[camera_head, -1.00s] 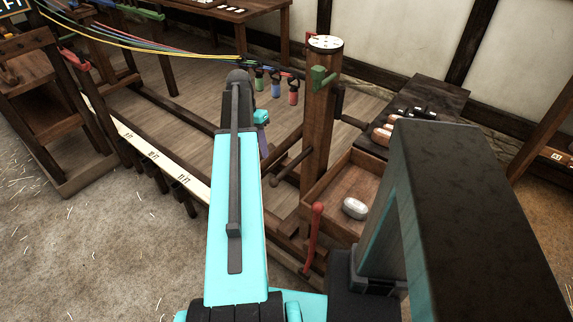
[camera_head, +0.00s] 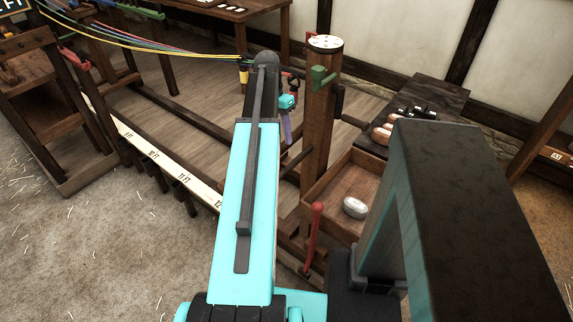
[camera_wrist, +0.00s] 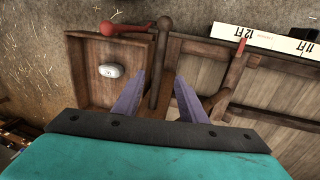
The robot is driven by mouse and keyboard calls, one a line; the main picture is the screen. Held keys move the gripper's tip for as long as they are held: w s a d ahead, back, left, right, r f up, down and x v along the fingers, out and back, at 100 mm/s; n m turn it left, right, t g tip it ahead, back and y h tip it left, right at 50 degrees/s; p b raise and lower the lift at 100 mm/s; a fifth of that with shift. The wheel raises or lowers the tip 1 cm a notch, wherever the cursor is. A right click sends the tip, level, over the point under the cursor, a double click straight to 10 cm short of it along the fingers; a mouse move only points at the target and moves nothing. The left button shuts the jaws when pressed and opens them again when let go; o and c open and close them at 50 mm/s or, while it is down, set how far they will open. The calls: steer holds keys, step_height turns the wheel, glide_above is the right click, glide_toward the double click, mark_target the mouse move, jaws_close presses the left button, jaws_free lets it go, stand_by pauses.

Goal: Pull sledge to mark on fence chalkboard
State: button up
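The sledge is a wooden frame with an upright post (camera_head: 319,125), a white dial on top and an open tray (camera_head: 367,180). A round-ended wooden handle (camera_wrist: 157,65) on it lies between the purple fingers of my gripper (camera_wrist: 158,100) in the wrist view; contact is not visible. My gripper (camera_head: 287,118) is open, beside the post and partly hidden by my arm in the head view. The white scale (camera_head: 160,162) shows foot marks including 10, 11 and 12. A red-tipped pointer (camera_wrist: 236,62) sits near 12. The chalkboard (camera_head: 14,6) is cut off; only "FT" reads.
A red lever (camera_head: 315,236) stands at the tray's front, and a green lever (camera_head: 322,78) on the post. A white weight (camera_head: 355,207) lies in the tray. Coloured strands (camera_head: 165,45) run left from the post area. A dark bench (camera_head: 440,97) stands behind right. Open floor (camera_head: 80,240) lies left.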

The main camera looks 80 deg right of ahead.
steer(key=shift+s+a+f+p, duration=0.2)
steer(key=shift+s+f, duration=0.15)
steer(key=shift+f, duration=1.8)
steer(key=shift+s+a+f+p, duration=0.15)
steer(key=shift+s+a+f, duration=0.2)
steer(key=shift+f, duration=1.8)
steer(key=shift+s+a+f+p, duration=0.15)
steer(key=shift+s+f, duration=0.25)
steer(key=shift+f, duration=1.75)
